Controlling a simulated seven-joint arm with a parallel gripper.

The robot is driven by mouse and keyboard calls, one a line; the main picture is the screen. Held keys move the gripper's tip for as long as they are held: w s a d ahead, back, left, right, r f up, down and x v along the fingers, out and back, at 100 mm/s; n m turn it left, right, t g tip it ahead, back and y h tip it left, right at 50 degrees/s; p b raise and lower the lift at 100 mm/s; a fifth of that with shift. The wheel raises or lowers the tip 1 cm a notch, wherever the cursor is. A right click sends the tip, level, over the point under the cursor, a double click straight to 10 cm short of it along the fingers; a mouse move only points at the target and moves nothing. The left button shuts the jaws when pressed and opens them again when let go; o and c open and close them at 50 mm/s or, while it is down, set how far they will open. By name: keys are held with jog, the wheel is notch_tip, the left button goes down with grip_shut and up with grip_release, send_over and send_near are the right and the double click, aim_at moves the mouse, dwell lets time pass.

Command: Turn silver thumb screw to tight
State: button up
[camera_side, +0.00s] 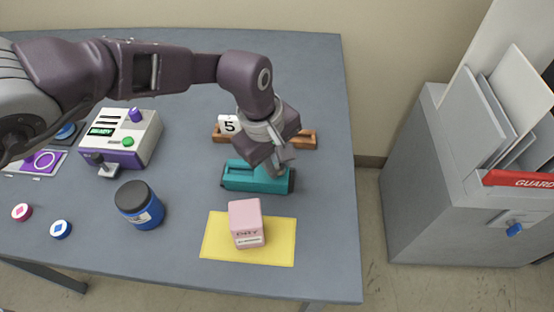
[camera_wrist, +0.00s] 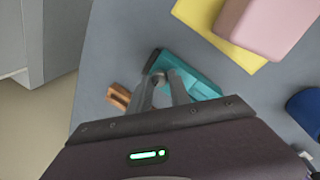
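A teal block-shaped fixture (camera_side: 240,177) with a dark right end lies on the grey table, and it also shows in the wrist view (camera_wrist: 199,86). My gripper (camera_side: 278,169) points down at the top of the fixture near its right end. In the wrist view my two grey fingers (camera_wrist: 162,80) reach down to a small grey round piece at that end, which may be the silver thumb screw. The fingertips cover most of this piece. I cannot tell whether they grip it or only stand around it.
A wooden block (camera_side: 304,138) with a "5" card (camera_side: 229,125) is behind the fixture. A pink box (camera_side: 246,222) stands on a yellow sheet (camera_side: 221,241) in front. A blue jar (camera_side: 140,210) and a white-purple machine (camera_side: 137,138) stand left. Table right of the fixture is clear.

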grip_shut()
jog(key=m, duration=0.3)
jog(key=shift+w+a+m+g+h, duration=0.1)
jog(key=shift+w+m+g+h, duration=0.05)
jog(key=shift+m+g+h, duration=0.2)
jog(key=m, duration=0.4)
jog(key=shift+w+m+g, duration=0.15)
jog(key=shift+m+g, duration=0.2)
jog(key=m+g, duration=0.1)
jog(key=m, duration=0.3)
jog(key=shift+w, duration=0.1)
jog(key=m, duration=0.4)
jog(key=shift+g, duration=0.3)
jog(key=shift+m, duration=0.4)
